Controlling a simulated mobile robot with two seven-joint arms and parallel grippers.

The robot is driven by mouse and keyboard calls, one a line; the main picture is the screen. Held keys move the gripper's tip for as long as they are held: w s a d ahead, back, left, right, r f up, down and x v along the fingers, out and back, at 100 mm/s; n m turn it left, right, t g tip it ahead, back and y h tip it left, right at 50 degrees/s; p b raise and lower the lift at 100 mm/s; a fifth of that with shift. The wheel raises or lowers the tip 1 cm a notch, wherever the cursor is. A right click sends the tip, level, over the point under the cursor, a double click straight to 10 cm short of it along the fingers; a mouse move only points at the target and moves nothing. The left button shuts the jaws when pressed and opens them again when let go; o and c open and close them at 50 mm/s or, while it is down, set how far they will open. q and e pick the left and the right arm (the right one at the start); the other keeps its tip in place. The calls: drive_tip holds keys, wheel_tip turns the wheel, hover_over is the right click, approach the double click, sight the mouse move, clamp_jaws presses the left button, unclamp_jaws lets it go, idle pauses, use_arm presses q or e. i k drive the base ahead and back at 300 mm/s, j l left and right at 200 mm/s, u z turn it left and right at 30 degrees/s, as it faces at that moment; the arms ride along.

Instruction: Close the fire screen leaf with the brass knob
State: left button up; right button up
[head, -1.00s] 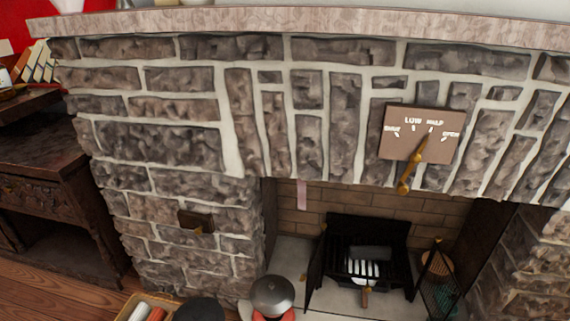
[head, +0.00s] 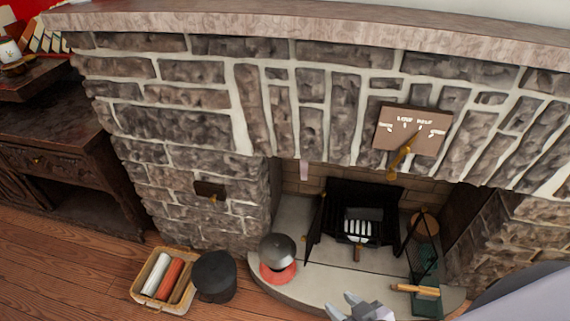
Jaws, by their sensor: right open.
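The fire screen stands in the fireplace opening around a black grate (head: 357,228). Its left leaf (head: 314,232) is a dark panel swung out toward the front. Its right leaf (head: 424,264) is a dark mesh panel, also angled outward. My right gripper (head: 353,304) is at the bottom edge, in front of the grate and between the leaves' front ends. It looks open and empty, apart from both leaves. My left gripper is out of view.
A kettle (head: 278,251) on a red base stands left of the screen. A basket (head: 137,292) and black pot (head: 214,276) are farther left. A wooden-handled tool (head: 412,289) lies at right. A lever plate (head: 413,130) is above.

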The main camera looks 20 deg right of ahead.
sight(310, 232)
drive_tip(key=z, duration=0.75)
drive_tip(key=j+z, duration=0.8)
drive_tip(key=k+j+z, duration=0.1)
drive_tip(key=j+z, duration=0.25)
drive_tip(key=j, duration=0.35)
drive_tip(key=k+j, duration=0.1)
drive_tip(key=j, duration=0.65)
drive_tip(key=i+l, duration=0.1)
drive_tip(key=l, duration=0.2)
drive_tip(key=i+l, duration=0.15)
drive_tip(key=l, duration=0.15)
drive_tip(key=i+l, duration=0.1)
drive_tip(key=l, duration=0.2)
drive_tip(key=i+l+u, duration=0.1)
drive_tip(key=l+u, duration=0.15)
drive_tip(key=i+l+u, duration=0.2)
drive_tip(key=k+l+u, duration=0.1)
drive_tip(key=u, duration=1.2)
